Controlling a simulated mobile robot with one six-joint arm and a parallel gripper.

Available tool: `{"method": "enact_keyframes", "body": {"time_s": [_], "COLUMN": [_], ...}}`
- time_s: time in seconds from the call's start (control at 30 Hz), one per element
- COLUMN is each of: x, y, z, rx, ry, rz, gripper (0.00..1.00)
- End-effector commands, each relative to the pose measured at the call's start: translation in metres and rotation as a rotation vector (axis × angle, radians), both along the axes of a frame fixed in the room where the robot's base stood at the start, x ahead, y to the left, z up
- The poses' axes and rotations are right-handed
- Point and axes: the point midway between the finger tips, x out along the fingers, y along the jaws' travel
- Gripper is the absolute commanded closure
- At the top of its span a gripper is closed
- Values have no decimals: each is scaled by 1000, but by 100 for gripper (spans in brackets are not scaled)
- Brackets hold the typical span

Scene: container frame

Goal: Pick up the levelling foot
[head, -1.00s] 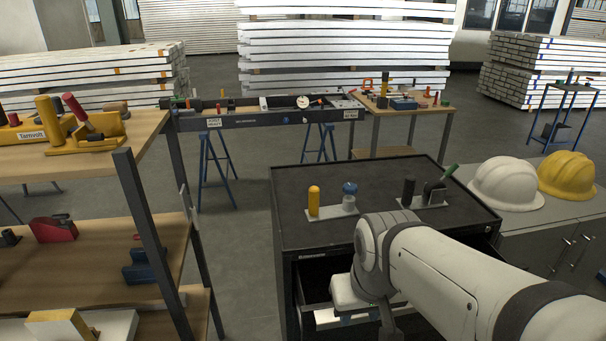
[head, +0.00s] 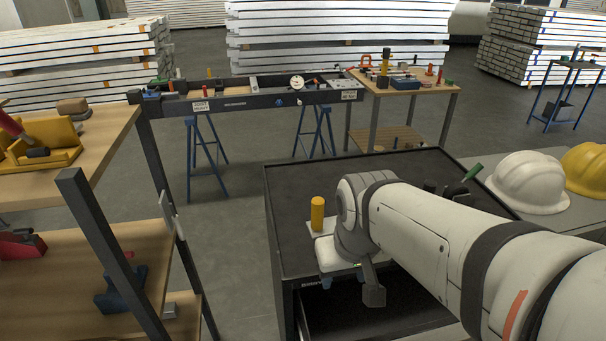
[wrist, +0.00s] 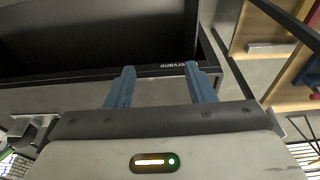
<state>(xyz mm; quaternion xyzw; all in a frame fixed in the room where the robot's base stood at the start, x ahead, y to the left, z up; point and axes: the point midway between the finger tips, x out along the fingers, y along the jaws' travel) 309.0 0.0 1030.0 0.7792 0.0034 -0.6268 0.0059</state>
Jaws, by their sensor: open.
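I cannot make out a levelling foot in either view. My gripper (wrist: 160,76) is open and empty, its two blue fingers spread apart in the wrist view. Beyond the fingertips is the black rim of the cabinet (wrist: 228,88) with pale lettering. In the head view my gripper hangs at the front left of the black cabinet (head: 290,218), above its open drawer (head: 375,312). The drawer's inside is dark, and my wrist hides part of it. I cannot tell what lies inside.
A yellow cylinder (head: 317,213) stands upright on a plate on the cabinet top, close to my wrist. My arm covers much of the top. A wooden shelf unit (head: 105,141) is at the left. A white helmet (head: 531,182) sits on the right counter.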

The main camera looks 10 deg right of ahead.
Motion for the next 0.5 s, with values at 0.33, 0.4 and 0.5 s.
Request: {"method": "enact_keyframes", "body": {"time_s": [0.33,0.4,0.5], "x": [116,142,171], "y": [1,2,3], "z": [46,48,48], "rx": [-20,-22,-25], "ry": [122,150,179], "rz": [144,176,213], "gripper": [48,48,48]}}
